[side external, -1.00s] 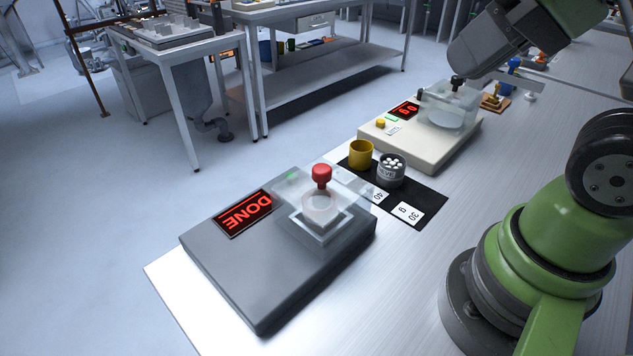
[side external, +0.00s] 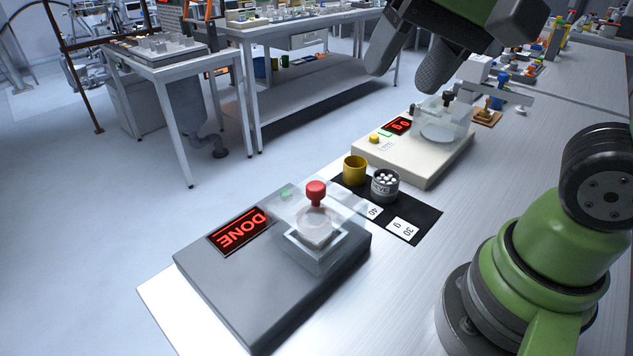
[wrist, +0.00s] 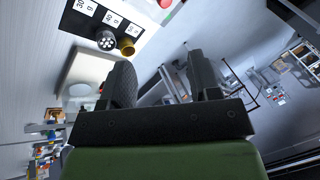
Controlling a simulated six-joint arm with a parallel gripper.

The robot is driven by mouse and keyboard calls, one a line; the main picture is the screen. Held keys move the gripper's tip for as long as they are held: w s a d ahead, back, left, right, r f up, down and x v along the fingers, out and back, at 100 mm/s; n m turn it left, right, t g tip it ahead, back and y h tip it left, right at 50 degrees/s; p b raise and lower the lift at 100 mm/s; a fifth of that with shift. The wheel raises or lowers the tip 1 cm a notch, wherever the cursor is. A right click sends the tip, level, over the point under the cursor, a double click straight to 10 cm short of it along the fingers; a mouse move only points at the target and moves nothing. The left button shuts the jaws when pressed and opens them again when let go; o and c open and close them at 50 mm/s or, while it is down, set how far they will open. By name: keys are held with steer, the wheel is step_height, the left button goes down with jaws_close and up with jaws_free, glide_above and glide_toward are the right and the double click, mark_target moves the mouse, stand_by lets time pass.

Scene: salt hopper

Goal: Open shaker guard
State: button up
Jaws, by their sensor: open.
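The shaker is a dark grey box (side external: 235,295) at the front left of the table, with a red DONE display (side external: 240,230). Its clear guard (side external: 335,205) sits over the recess and carries a red knob (side external: 316,192). A pale round item (side external: 315,223) shows through the guard. My gripper (side external: 407,78) is open and empty, in the air behind the cream scale and well away from the red knob. In the wrist view its two fingers (wrist: 160,68) are apart with nothing between them. A bit of red (wrist: 165,3) shows at that view's top edge.
A cream scale (side external: 400,163) with a clear cover and black knob (side external: 448,97) stands beyond. A yellow cup (side external: 355,172) and a grey shaker pot (side external: 385,186) stand on a black mat (side external: 425,218) with number labels.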

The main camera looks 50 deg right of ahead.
steer(key=w+a+f+m+g, duration=0.1)
steer(key=w+f+m+g, duration=0.15)
steer(key=w, duration=0.25)
steer(key=m+g+h, duration=0.2)
steer(key=m, duration=0.1)
glide_toward(315, 186)
steer(key=shift+d, duration=0.15)
step_height(315, 186, down, 9)
steer(key=shift+f, duration=0.1)
